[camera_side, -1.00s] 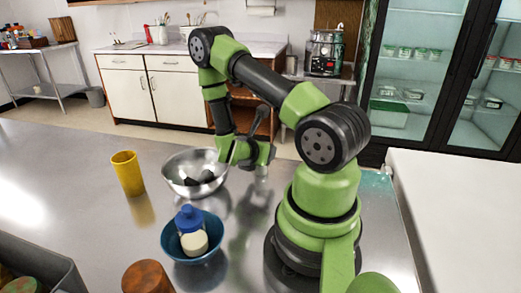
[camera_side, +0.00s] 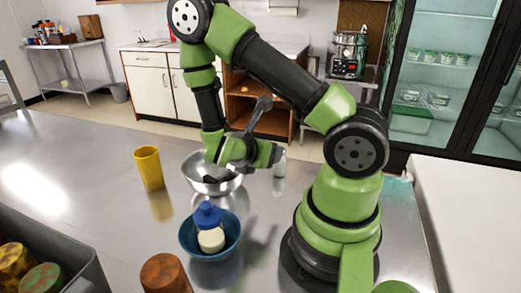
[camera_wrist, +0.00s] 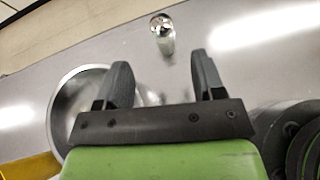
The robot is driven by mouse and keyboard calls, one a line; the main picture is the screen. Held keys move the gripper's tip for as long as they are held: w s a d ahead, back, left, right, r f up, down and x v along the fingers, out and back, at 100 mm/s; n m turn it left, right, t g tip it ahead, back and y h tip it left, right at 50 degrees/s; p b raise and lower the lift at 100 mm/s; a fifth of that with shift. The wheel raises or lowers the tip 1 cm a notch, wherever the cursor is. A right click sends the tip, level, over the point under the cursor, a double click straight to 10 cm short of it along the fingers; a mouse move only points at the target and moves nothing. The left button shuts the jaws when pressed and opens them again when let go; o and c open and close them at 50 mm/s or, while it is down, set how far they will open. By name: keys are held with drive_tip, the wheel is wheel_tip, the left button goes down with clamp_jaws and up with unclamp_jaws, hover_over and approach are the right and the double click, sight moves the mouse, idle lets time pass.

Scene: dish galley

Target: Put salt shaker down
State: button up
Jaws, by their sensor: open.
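The salt shaker (camera_wrist: 162,30), clear with a shiny metal top, stands on the steel counter ahead of my gripper. In the side view the shaker (camera_side: 280,163) is small and pale, just right of my gripper (camera_side: 274,155). In the wrist view my gripper (camera_wrist: 163,78) is open, its two dark fingers wide apart with nothing held between them. The shaker lies beyond the fingertips, clear of both fingers.
A steel bowl (camera_wrist: 62,105) is close on the left of my gripper. A yellow cup (camera_side: 149,169) stands farther left. A blue bowl (camera_side: 188,240) holds a blue-capped bottle (camera_side: 209,232) nearer the camera. Bare counter (camera_wrist: 245,55) lies right of the shaker.

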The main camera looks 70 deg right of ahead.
drive_tip(key=s+a+r+m+t+y, duration=0.1)
drive_tip(key=a+r+m+t+y, duration=0.3)
drive_tip(key=a+r+m+y, duration=0.3)
drive_tip(key=s+a+r+m+t+y, duration=0.2)
drive_tip(key=a+r+m+t+y, duration=0.3)
drive_tip(key=a+r+m, duration=0.6)
wheel_tip(320, 180, up, 3)
drive_tip(key=shift+s+a+f+m+t+y, duration=0.25)
drive_tip(key=shift+a+m+t+y, duration=0.1)
drive_tip(key=shift+m+y, duration=0.6)
